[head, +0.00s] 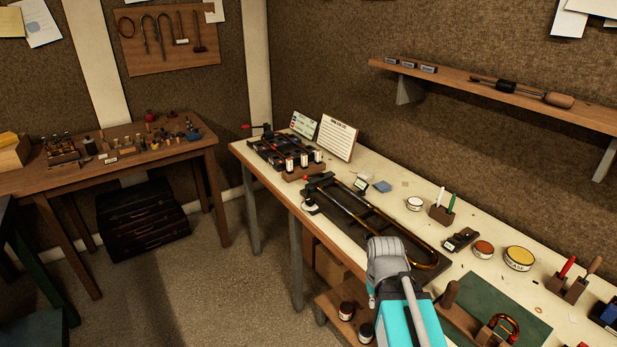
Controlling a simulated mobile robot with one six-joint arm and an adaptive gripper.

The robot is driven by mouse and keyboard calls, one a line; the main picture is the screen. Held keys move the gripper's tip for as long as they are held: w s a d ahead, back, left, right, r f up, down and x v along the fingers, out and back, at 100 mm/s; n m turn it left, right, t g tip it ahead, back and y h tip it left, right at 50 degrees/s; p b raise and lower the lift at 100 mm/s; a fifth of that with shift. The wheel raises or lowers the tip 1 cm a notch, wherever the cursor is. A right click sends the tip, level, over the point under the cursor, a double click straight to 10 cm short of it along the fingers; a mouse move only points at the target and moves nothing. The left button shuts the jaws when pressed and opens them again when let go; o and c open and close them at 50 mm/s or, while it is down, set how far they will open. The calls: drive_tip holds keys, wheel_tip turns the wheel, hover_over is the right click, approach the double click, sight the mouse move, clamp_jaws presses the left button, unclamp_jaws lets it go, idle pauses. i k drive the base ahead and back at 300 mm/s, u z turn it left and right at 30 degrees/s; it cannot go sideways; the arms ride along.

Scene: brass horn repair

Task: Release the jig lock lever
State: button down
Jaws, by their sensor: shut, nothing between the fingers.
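A dark jig tray (398,222) on the long bench holds a brass slide (350,220). At its far left end is a black lever (319,178) with a small red tip, lying low across the end of the tray. A second dark rack (268,152) farther back has a black and red handle (256,127) sticking out to the left. I cannot tell from the picture which is the lock lever. My grey and teal arm rises from the bottom and covers the jig's near edge. My gripper's fingers do not show.
Tins (518,259), pen holders (441,213) and a green mat (497,305) fill the right. A shelf (480,85) overhangs the back. Floor is clear left of the bench.

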sight(306, 177)
drive_tip(key=k, duration=1.2)
drive_tip(key=u, duration=0.45)
drive_tip(key=i, duration=1)
drive_tip(key=u, duration=0.6)
drive_tip(key=i, duration=0.75)
drive_tip(key=z, duration=0.55)
drive_tip(key=i, duration=0.65)
drive_tip(key=z, duration=0.55)
